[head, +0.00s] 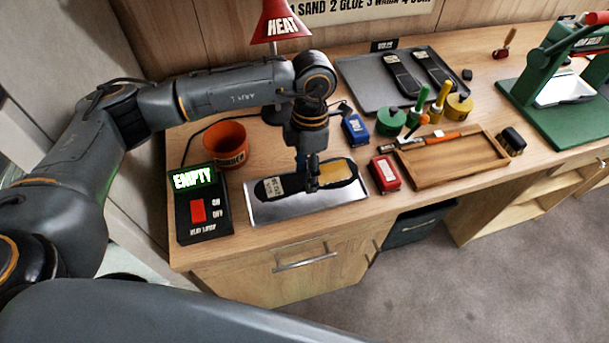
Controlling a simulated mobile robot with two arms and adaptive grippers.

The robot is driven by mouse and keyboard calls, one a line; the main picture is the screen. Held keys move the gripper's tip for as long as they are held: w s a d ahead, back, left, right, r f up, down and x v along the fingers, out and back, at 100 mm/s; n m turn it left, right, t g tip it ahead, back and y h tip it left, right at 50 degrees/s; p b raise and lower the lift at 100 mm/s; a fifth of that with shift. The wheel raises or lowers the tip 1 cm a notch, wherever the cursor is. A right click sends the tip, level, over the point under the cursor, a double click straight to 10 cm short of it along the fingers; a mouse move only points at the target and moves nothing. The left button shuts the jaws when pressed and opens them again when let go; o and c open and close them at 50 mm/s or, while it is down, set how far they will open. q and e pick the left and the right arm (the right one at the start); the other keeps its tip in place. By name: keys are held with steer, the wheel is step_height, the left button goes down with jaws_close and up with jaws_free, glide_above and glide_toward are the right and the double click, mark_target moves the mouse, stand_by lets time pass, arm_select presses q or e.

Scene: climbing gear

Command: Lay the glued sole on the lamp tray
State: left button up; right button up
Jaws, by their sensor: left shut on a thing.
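My left gripper (312,184) points straight down over the silver lamp tray (302,208) and is shut on the dark sole (290,184). The sole lies level, with a pale label at its left end and a yellow patch on its right part. It is over the tray, and its right end reaches near the tray's back right edge. The fingers hide its middle. I cannot tell whether it touches the tray or hangs just above it. The red heat lamp (283,20) is behind my left wrist. My right gripper is out of view.
A control box (203,205) reading EMPTY and an orange pot (226,144) stand left. A red block (384,172) and a blue block (355,130) stand close right of the tray. Beyond are a wooden tray (470,172), a grey tray (368,82) and a green press (545,108).

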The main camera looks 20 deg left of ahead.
mark_target(305, 175)
arm_select(q)
steer(key=f+p, duration=0.1)
steer(key=f, duration=0.2)
steer(key=shift+a+f+p, duration=0.1)
steer(key=shift+a+p, duration=0.2)
steer(key=shift+p, duration=0.1)
steer(key=shift+d+f, duration=0.1)
steer(key=shift+f, duration=0.05)
steer(key=shift+f, duration=0.1)
steer(key=o, duration=1.4)
steer(key=shift+o, duration=0.2)
steer(key=shift+r, duration=0.25)
steer(key=r+b, duration=0.1)
steer(key=r, duration=0.2)
steer(key=w+r+b, duration=0.1)
steer(key=r, duration=0.3)
steer(key=w+r+b, duration=0.1)
steer(key=r, duration=0.2)
steer(key=shift+r+b, duration=0.2)
steer(key=shift+b, duration=0.2)
steer(key=shift+w+r, duration=0.1)
steer(key=shift+r, duration=0.5)
